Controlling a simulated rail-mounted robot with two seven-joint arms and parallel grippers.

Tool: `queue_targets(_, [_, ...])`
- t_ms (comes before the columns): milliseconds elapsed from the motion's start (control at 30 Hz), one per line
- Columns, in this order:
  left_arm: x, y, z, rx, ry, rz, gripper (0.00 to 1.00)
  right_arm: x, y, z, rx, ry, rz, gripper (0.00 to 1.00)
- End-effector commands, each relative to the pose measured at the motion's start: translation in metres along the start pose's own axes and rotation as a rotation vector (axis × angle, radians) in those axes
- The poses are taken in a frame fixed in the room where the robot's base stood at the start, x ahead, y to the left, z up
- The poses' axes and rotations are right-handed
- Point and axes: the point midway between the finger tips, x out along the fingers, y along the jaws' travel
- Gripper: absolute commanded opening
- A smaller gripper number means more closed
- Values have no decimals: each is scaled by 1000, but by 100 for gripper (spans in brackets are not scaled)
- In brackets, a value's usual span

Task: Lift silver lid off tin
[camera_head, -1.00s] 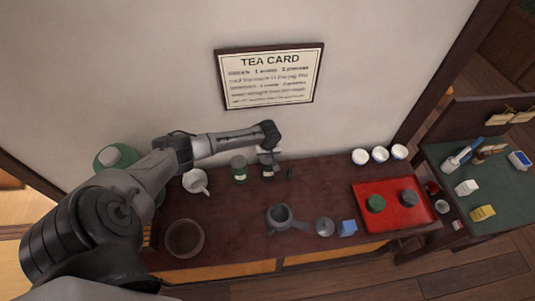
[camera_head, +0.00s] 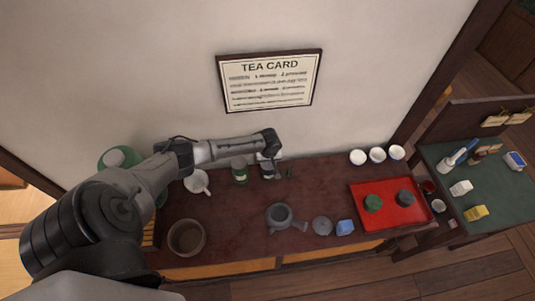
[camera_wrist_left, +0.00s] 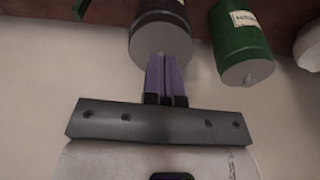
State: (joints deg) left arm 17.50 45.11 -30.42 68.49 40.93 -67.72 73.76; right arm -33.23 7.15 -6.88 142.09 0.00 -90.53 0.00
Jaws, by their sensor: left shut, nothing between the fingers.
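A dark tin (camera_head: 266,173) stands at the back of the brown table, against the wall. In the left wrist view the dark tin (camera_wrist_left: 153,12) shows a grey, silvery lid (camera_wrist_left: 160,43) on its end. My left gripper (camera_head: 268,156) is over this tin, partly hiding it in the head view. In the wrist view the purple fingers (camera_wrist_left: 166,72) are shut with nothing between them. My right gripper is in neither view.
A green tin (camera_head: 240,172) stands close to the left of the dark tin, with a white cup (camera_head: 197,182) beyond it. A grey teapot (camera_head: 280,216), a round grey item (camera_head: 322,226) and a blue block (camera_head: 345,227) are nearer the front. A red tray (camera_head: 411,217) lies right.

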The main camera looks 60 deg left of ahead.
Motion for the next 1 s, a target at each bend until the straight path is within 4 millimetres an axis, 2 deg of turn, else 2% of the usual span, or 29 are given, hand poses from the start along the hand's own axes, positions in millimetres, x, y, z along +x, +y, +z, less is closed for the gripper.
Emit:
queue_targets(33, [7,-5,9,5,-14,-16,0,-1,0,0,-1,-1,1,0])
queue_targets(233, [-6,-5,7,5,-15,-15,0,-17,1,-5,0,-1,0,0])
queue_targets(533, [-13,-3,1,2,-10,-12,0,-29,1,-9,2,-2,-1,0])
queue_targets(1000, [-27,-2,85,5,-9,-8,0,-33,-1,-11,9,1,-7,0])
